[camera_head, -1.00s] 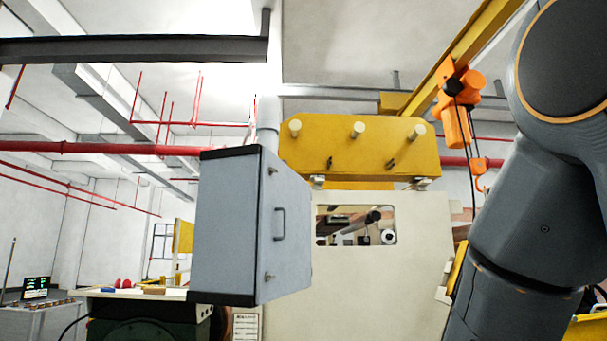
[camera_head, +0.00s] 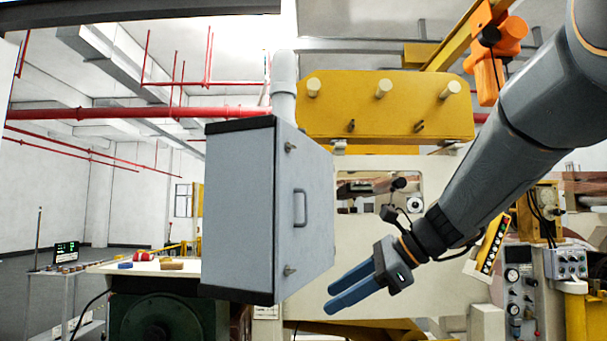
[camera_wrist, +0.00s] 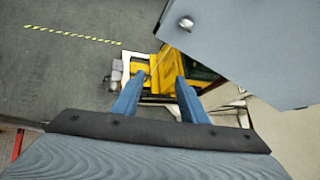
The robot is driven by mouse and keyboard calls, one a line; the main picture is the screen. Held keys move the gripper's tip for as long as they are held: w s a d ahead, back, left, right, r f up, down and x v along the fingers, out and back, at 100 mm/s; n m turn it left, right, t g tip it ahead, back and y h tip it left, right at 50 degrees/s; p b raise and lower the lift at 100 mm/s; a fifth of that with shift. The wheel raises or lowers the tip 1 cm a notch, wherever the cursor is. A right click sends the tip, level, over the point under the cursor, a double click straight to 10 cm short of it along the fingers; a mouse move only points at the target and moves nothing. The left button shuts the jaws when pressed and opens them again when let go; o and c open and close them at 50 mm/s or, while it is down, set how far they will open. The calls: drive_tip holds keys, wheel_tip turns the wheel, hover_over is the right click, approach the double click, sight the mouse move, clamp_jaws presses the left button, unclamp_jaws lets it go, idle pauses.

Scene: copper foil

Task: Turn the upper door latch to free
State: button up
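A grey cabinet (camera_head: 238,210) with dark top and bottom edges hangs left of centre in the head view. Its door (camera_head: 309,205) faces right and looks closed. The upper latch (camera_head: 291,147) is a small metal knob near the door's top. A handle (camera_head: 300,208) sits mid-door, and a lower latch (camera_head: 290,270) is near the bottom. My gripper (camera_head: 337,297) is right of the door's lower part, its blue fingers pointing left, apart and empty. In the wrist view the gripper (camera_wrist: 158,88) shows open fingers; one metal latch (camera_wrist: 186,22) shows on the grey panel above, which one I cannot tell.
A yellow panel (camera_head: 385,105) with pegs and a beige machine wall (camera_head: 440,285) stand behind. An orange hoist (camera_head: 490,55) hangs at upper right. A workbench (camera_head: 110,268) is at left. Open space lies between the door and my arm.

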wheel_tip(320, 180, up, 18)
drive_tip(key=w+m+t+y+p, duration=0.2)
drive_tip(key=m+y, duration=0.1)
drive_tip(key=y+p, duration=0.2)
drive_tip(key=y, duration=0.2)
approach(291, 147)
drive_tip(key=w+p+x, duration=0.1)
drive_tip(key=p+x, duration=0.1)
drive_tip(key=x, duration=0.5)
drive_tip(key=shift+r+m+p, duration=0.3)
drive_tip(key=shift+m, duration=0.1)
drive_tip(key=shift+w, duration=0.1)
clamp_jaws()
